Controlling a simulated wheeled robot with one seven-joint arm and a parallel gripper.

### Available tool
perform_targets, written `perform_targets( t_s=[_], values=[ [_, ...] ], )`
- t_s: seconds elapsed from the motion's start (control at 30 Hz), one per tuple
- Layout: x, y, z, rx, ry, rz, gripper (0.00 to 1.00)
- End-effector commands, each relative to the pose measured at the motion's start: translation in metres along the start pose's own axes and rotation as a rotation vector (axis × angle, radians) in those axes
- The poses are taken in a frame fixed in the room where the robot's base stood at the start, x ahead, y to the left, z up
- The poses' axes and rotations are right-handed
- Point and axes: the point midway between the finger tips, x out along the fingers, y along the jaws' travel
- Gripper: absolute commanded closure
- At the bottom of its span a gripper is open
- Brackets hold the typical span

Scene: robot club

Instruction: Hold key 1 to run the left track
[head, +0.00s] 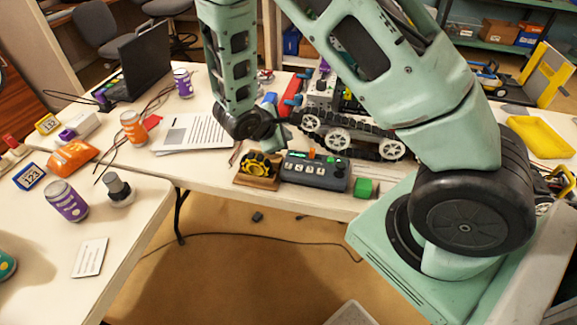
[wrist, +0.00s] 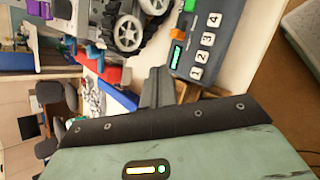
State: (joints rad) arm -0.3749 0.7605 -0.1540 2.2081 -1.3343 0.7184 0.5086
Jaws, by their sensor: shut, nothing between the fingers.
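The dark grey control box (head: 316,172) lies on the table's front edge. In the wrist view the control box (wrist: 228,12) shows a row of white keys numbered 1 to 4, with key 1 (wrist: 196,72) nearest my gripper. A green-lit display sits beside the keys. My gripper (head: 280,143) is shut and empty, just behind the box's left end; its dark fingers also show in the wrist view (wrist: 157,86), beside the key 1 end. No finger appears on a key. The tracked robot (head: 352,140) stands right behind the box; its near track and wheels (wrist: 128,33) also show in the wrist view.
The floor in front is open.

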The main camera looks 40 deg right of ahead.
Motion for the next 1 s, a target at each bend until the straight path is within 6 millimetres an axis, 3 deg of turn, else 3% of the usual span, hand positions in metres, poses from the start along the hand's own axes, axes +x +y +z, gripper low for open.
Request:
perform_targets(
  t_s=[0.53,1.0],
  values=[
    [0.051,-0.038,-0.038,-0.001,0.0,0.0,1.0],
    [0.055,-0.04,-0.04,-0.001,0.0,0.0,1.0]
  ],
)
